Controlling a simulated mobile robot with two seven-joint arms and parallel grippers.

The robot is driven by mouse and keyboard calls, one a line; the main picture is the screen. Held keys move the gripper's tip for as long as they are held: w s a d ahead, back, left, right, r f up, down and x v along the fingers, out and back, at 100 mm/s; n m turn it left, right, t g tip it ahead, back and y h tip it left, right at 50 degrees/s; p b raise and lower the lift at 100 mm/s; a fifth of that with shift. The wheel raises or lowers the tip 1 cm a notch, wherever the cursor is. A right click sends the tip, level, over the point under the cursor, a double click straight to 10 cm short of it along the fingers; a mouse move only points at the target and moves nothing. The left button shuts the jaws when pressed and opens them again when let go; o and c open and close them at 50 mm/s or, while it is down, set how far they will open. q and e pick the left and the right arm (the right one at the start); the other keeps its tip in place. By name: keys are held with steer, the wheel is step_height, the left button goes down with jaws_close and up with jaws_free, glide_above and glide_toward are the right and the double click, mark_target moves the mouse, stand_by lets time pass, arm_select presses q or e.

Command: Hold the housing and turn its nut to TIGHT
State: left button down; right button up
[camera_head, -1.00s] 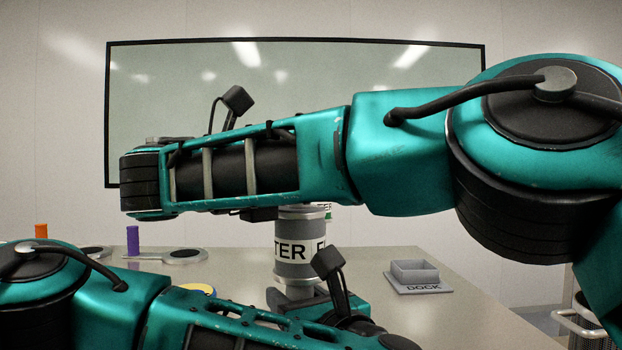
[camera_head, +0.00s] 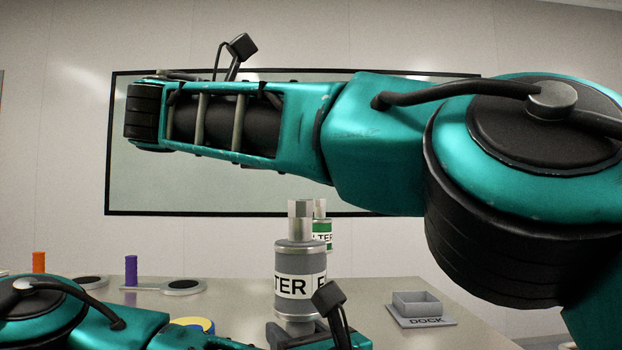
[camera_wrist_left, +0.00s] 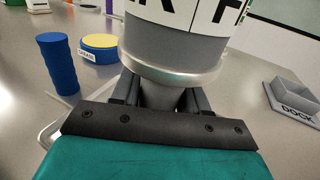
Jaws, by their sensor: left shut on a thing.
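The housing (camera_head: 300,265) is a grey cylinder with a white lettered band and metal rims, standing upright. Its metal nut (camera_head: 300,221) sits on top and is in plain view in the head view. My left gripper (camera_head: 297,331) is shut on the lower part of the housing. In the left wrist view its dark jaws (camera_wrist_left: 163,98) close around the narrow neck below the housing body (camera_wrist_left: 180,45). My right arm reaches across the head view above and in front of the housing. The right gripper's fingers do not show. Any TIGHT mark is not visible.
A second canister with a green label (camera_head: 323,236) stands behind the housing. A grey tray marked DOCK (camera_head: 417,304) is to the right. An orange cylinder (camera_head: 39,262), a purple cylinder (camera_head: 131,270) and a yellow-topped blue disc (camera_head: 192,324) are to the left.

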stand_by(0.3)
arm_select(q)
steer(key=shift+c, duration=2.4)
jaws_free()
steer(key=shift+s+d+r, duration=0.15)
steer(key=shift+s+d, duration=0.5)
steer(key=shift+s, duration=0.75)
steer(key=v, duration=0.8)
steer(key=shift+s+d, duration=0.2)
steer(key=shift+s, duration=0.15)
